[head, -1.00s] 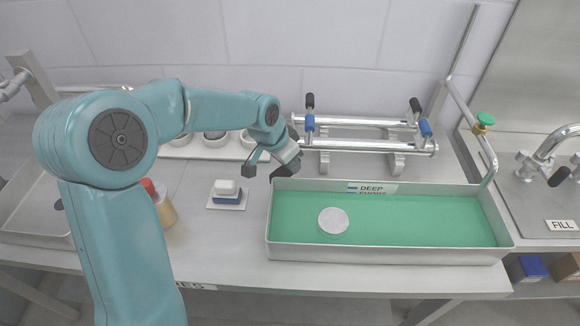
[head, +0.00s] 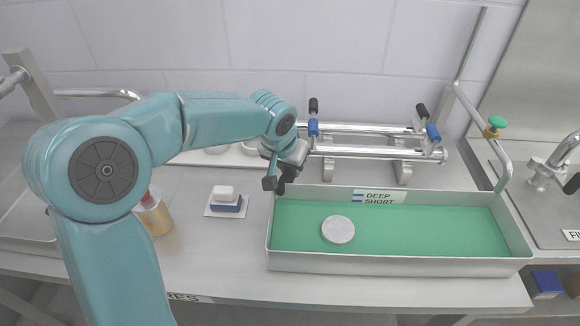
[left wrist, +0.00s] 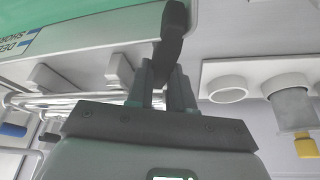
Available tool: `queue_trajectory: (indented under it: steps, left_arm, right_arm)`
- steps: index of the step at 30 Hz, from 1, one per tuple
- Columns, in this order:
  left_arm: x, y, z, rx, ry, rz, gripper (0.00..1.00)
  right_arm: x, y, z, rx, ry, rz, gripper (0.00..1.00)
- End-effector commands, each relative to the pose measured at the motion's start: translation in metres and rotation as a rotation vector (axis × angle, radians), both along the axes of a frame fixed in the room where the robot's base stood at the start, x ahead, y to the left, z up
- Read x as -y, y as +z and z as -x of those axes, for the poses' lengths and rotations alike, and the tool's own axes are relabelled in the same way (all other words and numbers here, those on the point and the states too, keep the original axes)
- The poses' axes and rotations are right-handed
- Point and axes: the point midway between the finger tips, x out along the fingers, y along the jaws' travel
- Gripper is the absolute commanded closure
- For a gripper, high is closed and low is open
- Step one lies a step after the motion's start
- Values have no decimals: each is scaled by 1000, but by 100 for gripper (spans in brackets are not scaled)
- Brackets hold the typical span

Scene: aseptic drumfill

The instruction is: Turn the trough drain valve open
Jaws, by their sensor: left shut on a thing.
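The steel trough (head: 400,263) has a green inside and stands on the bench, its left end beside my left gripper. My left gripper (head: 277,184) is at the trough's rear left corner. In the left wrist view my left gripper (left wrist: 160,88) is shut on a black lever handle (left wrist: 172,38), which I take for the drain valve handle. The handle sticks out past the fingertips, close to the trough wall. The valve body is hidden behind the gripper and handle, so I cannot tell how far it is turned. My right gripper is not in view.
A pale round disc (head: 338,229) lies in the trough. Steel rails with blue and black grips (head: 380,151) stand behind it. A green-knobbed valve (head: 496,124) is at the right. A white-and-blue block (head: 225,199) and an amber bottle (head: 154,215) stand to the left.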

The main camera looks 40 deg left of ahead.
Motion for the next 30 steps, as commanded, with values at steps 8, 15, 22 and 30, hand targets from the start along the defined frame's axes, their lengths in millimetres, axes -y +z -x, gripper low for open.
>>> queue_trajectory:
  steps: [8, 15, 22, 30]
  left_arm:
    - [0, 2, -1, 5, 0, 0, 72]
    - [0, 1, -1, 3, 0, -1, 68]
    - [1, 16, 5, 6, 0, 0, 68]
    - [6, 81, 30, 10, -1, 0, 68]
  right_arm:
    - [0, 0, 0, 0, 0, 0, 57]
    - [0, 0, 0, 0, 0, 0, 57]
    - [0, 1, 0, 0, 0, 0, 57]
    - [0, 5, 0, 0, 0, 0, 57]
